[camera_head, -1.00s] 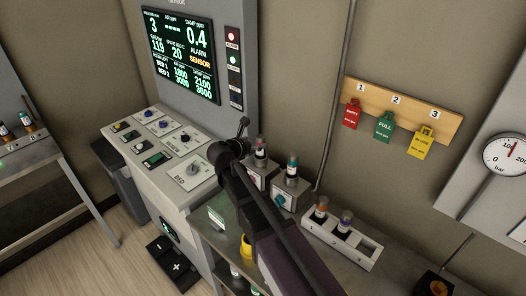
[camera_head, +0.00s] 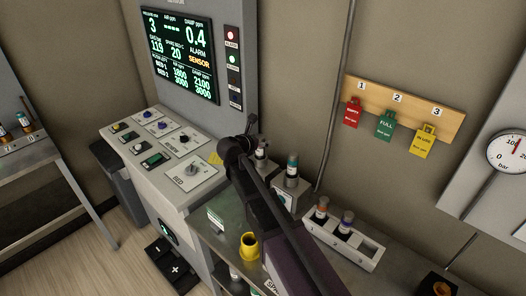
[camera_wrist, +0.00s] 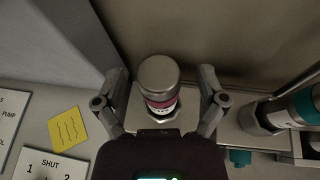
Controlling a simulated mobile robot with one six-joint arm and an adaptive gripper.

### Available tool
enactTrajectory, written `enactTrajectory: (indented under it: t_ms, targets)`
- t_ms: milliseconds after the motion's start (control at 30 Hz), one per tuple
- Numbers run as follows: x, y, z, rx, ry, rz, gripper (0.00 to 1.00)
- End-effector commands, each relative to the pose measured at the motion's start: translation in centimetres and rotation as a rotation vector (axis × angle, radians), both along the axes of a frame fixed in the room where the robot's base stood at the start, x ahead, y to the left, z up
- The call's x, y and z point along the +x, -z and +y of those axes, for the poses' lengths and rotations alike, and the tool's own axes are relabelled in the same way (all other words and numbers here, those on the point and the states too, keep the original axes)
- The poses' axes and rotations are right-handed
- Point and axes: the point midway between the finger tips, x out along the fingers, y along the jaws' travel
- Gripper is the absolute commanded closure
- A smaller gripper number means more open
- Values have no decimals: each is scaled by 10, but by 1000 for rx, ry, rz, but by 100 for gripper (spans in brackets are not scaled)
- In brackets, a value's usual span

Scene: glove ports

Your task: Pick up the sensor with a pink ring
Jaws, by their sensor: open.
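The sensor with a pink ring (camera_wrist: 158,85) stands in a block against the wall. In the wrist view it shows a silver cap, the pink ring and a pale label. My gripper (camera_wrist: 165,78) is open, one finger to the left and one to the right of the sensor, with visible gaps on both sides. In the head view the sensor (camera_head: 261,152) is partly hidden behind my arm, and the gripper's fingers are hard to make out.
A teal-ringed sensor (camera_head: 292,166) stands in the neighbouring block, close to the right finger. A white rack (camera_head: 371,254) holds orange-ringed and purple-ringed sensors. A yellow cup (camera_head: 249,246) is on the lower bench. The control console (camera_head: 150,180) is at left.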

Motion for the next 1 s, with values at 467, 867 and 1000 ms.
enactTrajectory:
  t_ms: [467,867,1000]
  targets:
    - [0,0,1,0,0,0,100]
    - [0,-2,1,0,-1,0,100]
    - [0,-8,1,0,-1,0,100]
